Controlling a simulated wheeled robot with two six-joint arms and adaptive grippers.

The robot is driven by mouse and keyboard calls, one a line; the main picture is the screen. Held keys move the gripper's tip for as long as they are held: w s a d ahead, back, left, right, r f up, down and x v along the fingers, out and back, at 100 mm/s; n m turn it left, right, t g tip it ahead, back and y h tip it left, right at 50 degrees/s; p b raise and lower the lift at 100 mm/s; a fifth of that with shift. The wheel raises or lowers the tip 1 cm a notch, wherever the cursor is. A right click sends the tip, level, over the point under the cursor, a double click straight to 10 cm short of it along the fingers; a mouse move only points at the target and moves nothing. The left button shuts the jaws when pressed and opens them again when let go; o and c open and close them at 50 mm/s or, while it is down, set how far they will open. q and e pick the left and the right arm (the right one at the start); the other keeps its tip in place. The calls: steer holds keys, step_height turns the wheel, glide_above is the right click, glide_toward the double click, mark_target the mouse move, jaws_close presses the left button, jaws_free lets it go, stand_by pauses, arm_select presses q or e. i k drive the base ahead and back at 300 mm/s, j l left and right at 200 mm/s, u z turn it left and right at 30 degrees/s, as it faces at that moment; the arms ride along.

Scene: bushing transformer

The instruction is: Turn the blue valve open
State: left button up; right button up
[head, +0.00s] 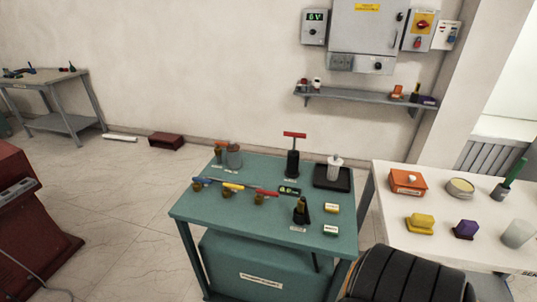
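Three small valves with coloured lever handles stand in a row on the left front part of a teal table (275,222). The blue valve (201,181) is the leftmost, near the table's left edge. The yellow valve (233,187) is in the middle and the red valve (267,193) is on the right. The blue handle lies roughly level, along the row. It is too small to tell exactly how it is turned. Neither of my grippers is in view.
On the teal table are a black pump with a red T-handle (294,136), a black tray (343,178) and a small display (289,190). A white table (385,225) with several objects adjoins at right.

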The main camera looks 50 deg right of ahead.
mark_target(196, 180)
steer(key=z, duration=0.9)
steer(key=j, duration=0.9)
